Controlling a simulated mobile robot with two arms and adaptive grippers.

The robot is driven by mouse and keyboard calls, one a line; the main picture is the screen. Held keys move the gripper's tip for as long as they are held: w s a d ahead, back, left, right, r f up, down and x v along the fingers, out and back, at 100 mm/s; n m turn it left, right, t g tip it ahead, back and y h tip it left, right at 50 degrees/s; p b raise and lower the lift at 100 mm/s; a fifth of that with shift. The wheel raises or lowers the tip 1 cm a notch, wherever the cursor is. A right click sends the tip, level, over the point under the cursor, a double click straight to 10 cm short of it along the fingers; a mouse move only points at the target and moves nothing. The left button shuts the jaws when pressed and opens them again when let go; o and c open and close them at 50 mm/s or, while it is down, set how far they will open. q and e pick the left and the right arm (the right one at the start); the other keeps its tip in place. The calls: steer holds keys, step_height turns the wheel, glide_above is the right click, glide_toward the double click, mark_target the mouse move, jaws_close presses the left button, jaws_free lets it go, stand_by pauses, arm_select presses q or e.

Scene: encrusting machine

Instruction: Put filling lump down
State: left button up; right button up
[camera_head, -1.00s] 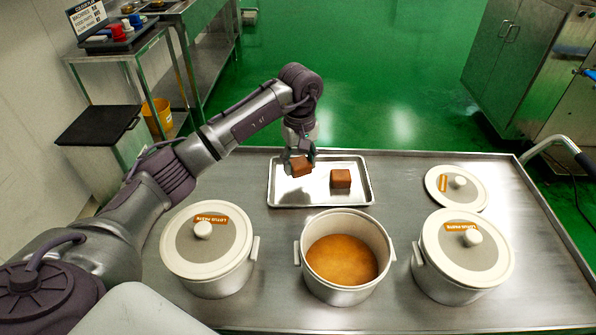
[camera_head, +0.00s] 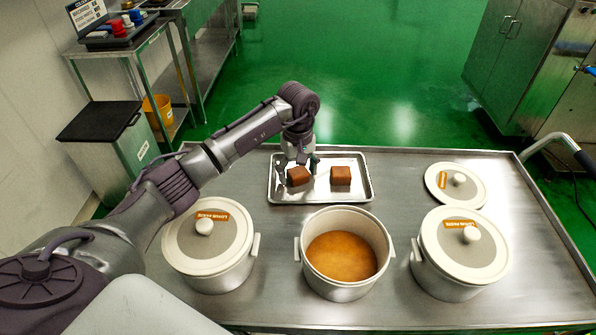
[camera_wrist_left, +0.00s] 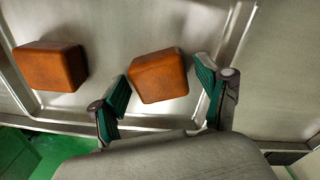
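A brown filling lump (camera_head: 299,177) rests on the left part of the silver tray (camera_head: 320,199). A second brown lump (camera_head: 341,175) sits to its right on the same tray. My left gripper (camera_head: 298,171) is over the left lump with its fingers spread to either side. In the left wrist view the lump (camera_wrist_left: 158,76) lies between the green-padded fingertips (camera_wrist_left: 163,78), with gaps visible on both sides. The other lump (camera_wrist_left: 50,66) is at the left of that view. My right gripper is not in view.
An open pot (camera_head: 342,257) with orange paste stands in front of the tray, between two lidded pots (camera_head: 209,246) (camera_head: 463,254). A loose lid (camera_head: 456,185) lies at the right. The steel table (camera_head: 400,172) is bare just right of the tray.

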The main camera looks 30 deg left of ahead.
mark_target(298, 171)
arm_select(q)
steer(key=shift+r, duration=0.6)
step_height(298, 171, up, 11)
steer(key=b, duration=0.1)
steer(key=shift+b, duration=0.35)
steer(key=shift+r, duration=0.1)
